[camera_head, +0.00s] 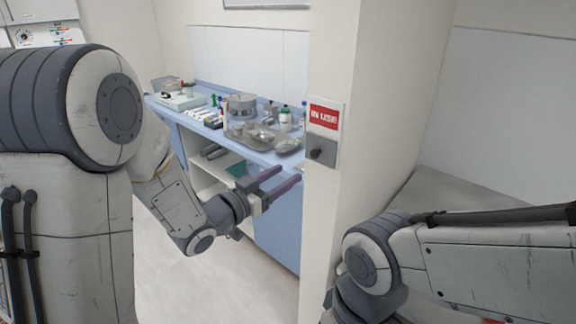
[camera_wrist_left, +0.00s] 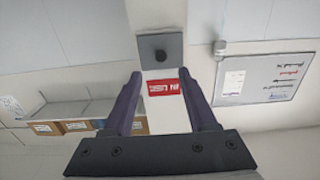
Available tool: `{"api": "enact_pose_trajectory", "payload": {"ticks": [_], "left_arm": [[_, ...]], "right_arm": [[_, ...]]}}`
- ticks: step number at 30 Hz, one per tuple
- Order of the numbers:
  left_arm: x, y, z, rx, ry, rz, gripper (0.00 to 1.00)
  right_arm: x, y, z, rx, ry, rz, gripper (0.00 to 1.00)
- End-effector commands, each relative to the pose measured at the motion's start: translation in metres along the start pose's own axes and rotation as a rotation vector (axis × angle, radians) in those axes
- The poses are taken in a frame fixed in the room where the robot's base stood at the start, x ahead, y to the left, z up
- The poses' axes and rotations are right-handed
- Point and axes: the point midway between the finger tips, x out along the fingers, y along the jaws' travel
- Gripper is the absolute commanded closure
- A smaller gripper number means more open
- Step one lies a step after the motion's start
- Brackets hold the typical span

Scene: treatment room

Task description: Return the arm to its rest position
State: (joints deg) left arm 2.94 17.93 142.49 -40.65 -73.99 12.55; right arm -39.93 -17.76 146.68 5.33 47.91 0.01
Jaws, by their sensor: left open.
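My left arm comes in from the left, and its left gripper (camera_head: 291,174) is open and empty in front of the blue counter, left of the wall corner. In the left wrist view the open gripper (camera_wrist_left: 160,74) has nothing between its dark purple fingers. A red and white sign plate (camera_head: 325,117) with a grey panel and dark knob (camera_head: 317,153) is on the wall beyond the fingertips. The sign (camera_wrist_left: 165,87) also shows between the fingers in the wrist view. My right arm shows at the lower right; its gripper is out of view.
A blue counter (camera_head: 176,110) carries metal trays (camera_head: 262,137), bottles and a grey pot (camera_head: 242,106), with open shelves below. A wall corner (camera_head: 340,210) stands close right of the gripper. The floor (camera_head: 190,285) is clear. A whiteboard (camera_wrist_left: 265,78) shows in the wrist view.

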Motion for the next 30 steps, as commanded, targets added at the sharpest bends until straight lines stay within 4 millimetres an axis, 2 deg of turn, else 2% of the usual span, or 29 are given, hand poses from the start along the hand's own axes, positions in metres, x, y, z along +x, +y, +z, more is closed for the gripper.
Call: {"api": "enact_pose_trajectory", "payload": {"ticks": [2, 6, 11, 14, 17, 21, 27, 30], "left_arm": [[0.003, 0.004, 0.003, 0.012, -0.039, -0.01, 0.42], [0.006, 0.016, 0.021, 0.044, -0.209, -0.057, 0.42], [-0.012, 0.039, 0.05, 0.062, -0.484, -0.121, 0.42], [-0.035, 0.059, 0.067, 0.052, -0.662, -0.141, 0.42], [-0.068, 0.085, 0.081, 0.035, -0.843, -0.139, 0.42], [-0.127, 0.128, 0.095, 0.001, -1.1, -0.089, 0.42], [-0.204, 0.177, 0.097, -0.035, -1.382, 0.014, 0.42], [-0.227, 0.19, 0.096, -0.042, -1.461, 0.051, 0.42]], "right_arm": [[0.0, 0.0, 0.0, 0.0, 0.0, 0.0, 0.39], [0.0, 0.0, 0.0, 0.0, 0.0, 0.0, 0.39], [0.0, 0.0, 0.0, 0.0, 0.0, 0.0, 0.39], [0.0, 0.0, 0.0, 0.0, 0.0, 0.0, 0.39], [0.0, 0.0, 0.0, 0.0, 0.0, 0.0, 0.39], [0.0, 0.0, 0.0, 0.0, 0.0, 0.0, 0.39], [0.0, 0.0, 0.0, 0.0, 0.0, 0.0, 0.39], [0.0, 0.0, 0.0, 0.0, 0.0, 0.0, 0.39]]}}
